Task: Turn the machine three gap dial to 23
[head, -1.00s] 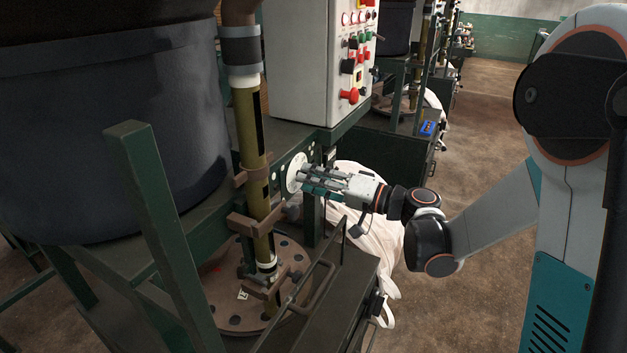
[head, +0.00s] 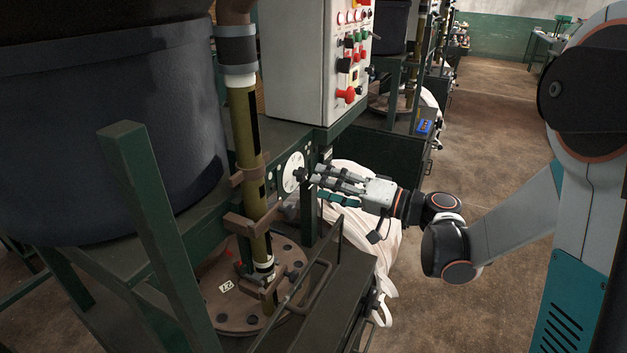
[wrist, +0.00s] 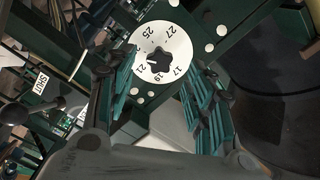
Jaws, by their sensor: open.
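The gap dial (head: 292,174) is a round white plate on the green machine frame, with a small dark knob at its middle. In the wrist view the dial (wrist: 178,41) shows the numbers 17, 19, 21, 25 and 27. The black knob (wrist: 161,58) has a dark pointer that seems to lie toward the 21 side; its exact reading is unclear. My gripper (head: 315,183) is open and empty, just right of the dial and apart from it. In the wrist view its fingers (wrist: 166,82) are spread, and the left one covers part of the dial's left edge.
A control box (head: 318,60) with coloured buttons stands above the dial. A brown pipe (head: 246,130) and a green post (head: 165,220) are to the left. A white bag (head: 350,215) hangs below my gripper. The floor to the right (head: 490,130) is open.

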